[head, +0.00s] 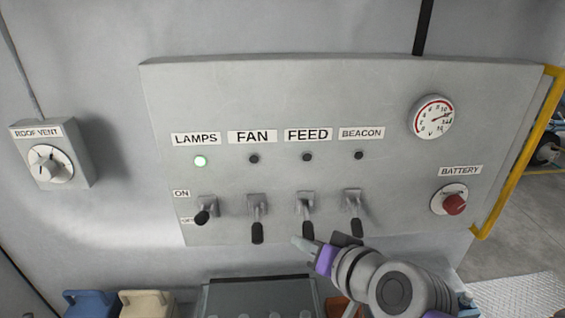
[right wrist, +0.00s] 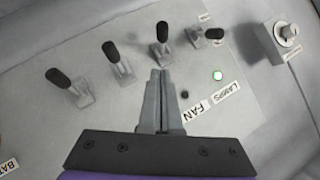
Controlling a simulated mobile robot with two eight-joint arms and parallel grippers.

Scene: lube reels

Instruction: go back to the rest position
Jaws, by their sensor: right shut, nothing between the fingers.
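My right gripper (head: 299,243) is in front of the lower edge of the grey switch panel (head: 330,95), just below the FEED lever (head: 307,229). In the right wrist view its fingers (right wrist: 161,76) are together and empty, in line with the FAN lever (right wrist: 162,32); I cannot tell the gap. The FAN lever (head: 257,232), FEED lever and BEACON lever (head: 356,228) hang down, their lamps dark. The LAMPS lever (head: 202,216) sits differently, pointing outward, and its lamp (head: 200,161) glows green. My left gripper is out of view.
A red BATTERY knob (head: 454,204) and round gauge (head: 432,117) are at the panel's right. A ROOF VENT dial (head: 48,164) is at the left. Blue (head: 90,304) and beige bins (head: 146,303) and a dark box (head: 262,298) stand below. A yellow rail (head: 520,155) is right.

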